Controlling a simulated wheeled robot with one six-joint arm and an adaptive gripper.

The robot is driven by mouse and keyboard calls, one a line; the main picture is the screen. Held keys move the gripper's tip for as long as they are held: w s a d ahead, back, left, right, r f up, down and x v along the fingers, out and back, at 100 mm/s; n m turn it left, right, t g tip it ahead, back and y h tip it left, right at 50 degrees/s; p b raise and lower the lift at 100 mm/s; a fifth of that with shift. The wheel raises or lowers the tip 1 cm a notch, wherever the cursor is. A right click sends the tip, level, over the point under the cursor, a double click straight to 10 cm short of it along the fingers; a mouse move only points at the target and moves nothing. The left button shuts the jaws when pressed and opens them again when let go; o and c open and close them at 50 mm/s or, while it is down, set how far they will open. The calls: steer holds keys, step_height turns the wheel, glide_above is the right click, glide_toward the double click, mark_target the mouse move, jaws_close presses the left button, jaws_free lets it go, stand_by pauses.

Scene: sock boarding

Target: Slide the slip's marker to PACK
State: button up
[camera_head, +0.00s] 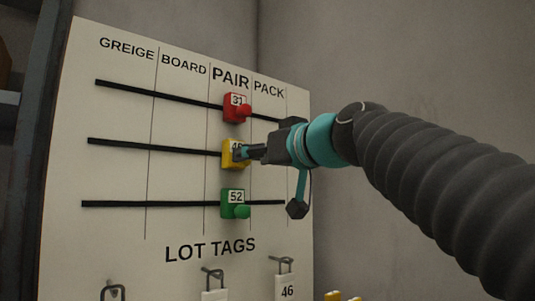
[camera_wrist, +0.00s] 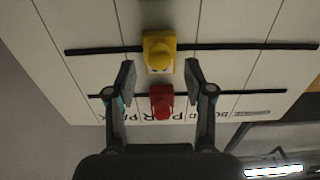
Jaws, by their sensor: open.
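The board (camera_head: 120,230) has columns GREIGE, BOARD, PAIR and PACK and three dark slots. A red marker 31 (camera_head: 236,107), a yellow marker (camera_head: 230,161) and a green marker 52 (camera_head: 236,204) sit in the PAIR column, one per slot. The yellow marker's number is partly covered by my gripper (camera_head: 243,153). My gripper's fingers are open at the yellow marker. In the wrist view, the yellow marker (camera_wrist: 158,50) lies just beyond the open fingertips (camera_wrist: 158,78), in line with the gap, and the red marker (camera_wrist: 161,102) shows between the fingers. Contact cannot be told.
Below, under LOT TAGS, hooks hold tags, one reading 46 (camera_head: 287,288) at the right. Small yellow things (camera_head: 340,297) show at the bottom edge. The middle slot (camera_head: 266,149) is partly covered by my arm toward PACK. A grey wall stands at the right.

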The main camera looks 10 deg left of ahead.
mark_target(243, 167)
steer(key=shift+p+x, duration=0.4)
steer(key=shift+x, duration=1.8)
jaws_close()
